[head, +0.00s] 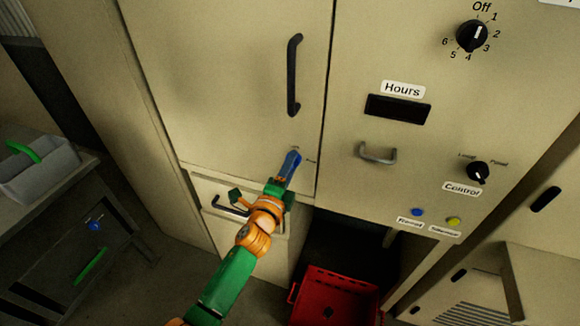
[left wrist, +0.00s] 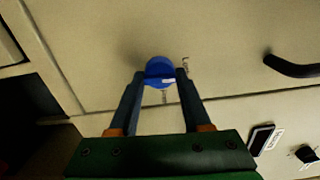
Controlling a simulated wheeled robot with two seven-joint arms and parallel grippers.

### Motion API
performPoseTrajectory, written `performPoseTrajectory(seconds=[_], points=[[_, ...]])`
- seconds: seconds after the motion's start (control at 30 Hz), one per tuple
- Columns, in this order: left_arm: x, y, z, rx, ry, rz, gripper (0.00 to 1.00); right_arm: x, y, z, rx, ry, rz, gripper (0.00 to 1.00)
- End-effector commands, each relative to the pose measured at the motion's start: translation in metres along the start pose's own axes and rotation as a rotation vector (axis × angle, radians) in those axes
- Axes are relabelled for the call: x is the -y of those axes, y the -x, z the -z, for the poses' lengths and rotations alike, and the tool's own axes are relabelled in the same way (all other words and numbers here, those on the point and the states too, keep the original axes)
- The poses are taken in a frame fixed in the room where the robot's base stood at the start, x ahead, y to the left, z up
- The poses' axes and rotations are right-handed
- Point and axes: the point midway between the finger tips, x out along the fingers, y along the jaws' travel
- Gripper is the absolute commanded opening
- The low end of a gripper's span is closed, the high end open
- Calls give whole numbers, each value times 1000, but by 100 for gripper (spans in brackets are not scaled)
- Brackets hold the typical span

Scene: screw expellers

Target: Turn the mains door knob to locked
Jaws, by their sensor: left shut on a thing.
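The mains door knob (left wrist: 158,65) is a round blue knob on the beige cabinet door (left wrist: 95,45). In the left wrist view, my left gripper (left wrist: 159,76) has one finger on each side of the knob and is shut on it. A pale mark on the knob shows between the fingers; small dark lettering stands to its right and below it, too small to read surely. In the head view, my left gripper (head: 290,160) reaches the lower right of the door (head: 225,80), and its fingers mostly hide the knob. My right gripper is not in view.
A black vertical handle (head: 294,75) is above the knob. Right of it are a grey handle (head: 377,153), a control switch (head: 479,172) and a numbered dial (head: 472,36). A red crate (head: 345,279) sits below. A grey caddy (head: 42,178) stands at left.

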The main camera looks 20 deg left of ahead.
Motion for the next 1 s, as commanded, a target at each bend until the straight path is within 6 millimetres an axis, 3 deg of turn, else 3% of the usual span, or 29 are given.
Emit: performPoseTrajectory(seconds=[0.73,0.77,0.8,0.87,1.0], points=[[2,0,0,-1,76,4,0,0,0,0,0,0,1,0],[2,0,0,-1,76,4,56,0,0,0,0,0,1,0],[2,0,0,-1,75,4,67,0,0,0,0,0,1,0],[2,0,0,-1,75,3,78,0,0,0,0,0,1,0],[1,0,0,-1,74,2,78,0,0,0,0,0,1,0]])
